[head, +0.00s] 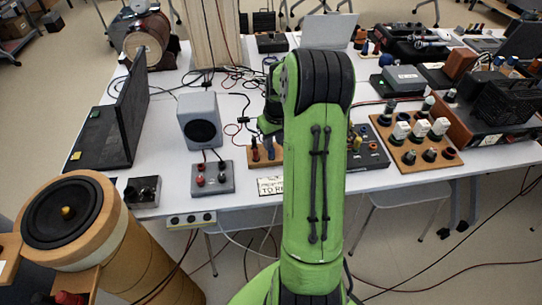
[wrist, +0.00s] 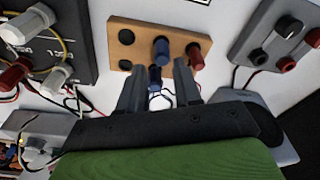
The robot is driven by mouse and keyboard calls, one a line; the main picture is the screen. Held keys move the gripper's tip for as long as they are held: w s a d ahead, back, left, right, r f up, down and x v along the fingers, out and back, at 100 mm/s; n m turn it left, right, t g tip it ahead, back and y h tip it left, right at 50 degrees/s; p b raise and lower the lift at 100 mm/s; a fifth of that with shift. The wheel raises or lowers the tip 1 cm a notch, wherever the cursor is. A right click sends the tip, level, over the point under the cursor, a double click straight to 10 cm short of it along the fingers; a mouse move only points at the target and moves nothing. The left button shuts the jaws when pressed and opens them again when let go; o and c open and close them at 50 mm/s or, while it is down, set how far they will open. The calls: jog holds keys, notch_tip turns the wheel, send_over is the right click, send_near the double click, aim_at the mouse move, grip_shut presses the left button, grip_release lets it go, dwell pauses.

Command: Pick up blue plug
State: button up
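A wooden block with holes (wrist: 122,55) is in the wrist view, ahead of my gripper (wrist: 159,66). One blue plug (wrist: 161,50) stands in the block, just beyond the fingertips. A second blue plug (wrist: 155,78) shows nearer, in the gap between the two fingers; I cannot tell whether it touches them. A red plug (wrist: 195,54) stands at the block's right, outside the right finger. The fingers are apart. In the head view the block (head: 262,163) is at the table's front, with a blue plug (head: 270,147) on it; my arm hides the gripper's fingers.
A grey box with knobs (head: 213,178) stands left of the block, and a grey speaker (head: 199,121) behind it. A wooden board with several plugs (head: 416,146) lies at the right. Cables run across the white table (head: 235,190) around the block.

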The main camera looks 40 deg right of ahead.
jog(key=f, duration=0.1)
jog(key=f+b, duration=0.1)
jog(key=f, duration=0.1)
jog(key=f+b, duration=0.1)
jog(key=f, duration=0.1)
jog(key=shift+w+a+f, duration=0.1)
jog(key=shift+w, duration=0.15)
jog(key=shift+c, duration=0.3)
grip_shut()
jog(key=shift+r, duration=0.3)
notch_tip(320, 180, up, 10)
jog(key=p, duration=0.3)
jog(key=shift+f+p, duration=0.1)
jog(key=shift+p, duration=0.2)
notch_tip(320, 180, up, 4)
jog(key=p, duration=0.4)
send_over(272, 148)
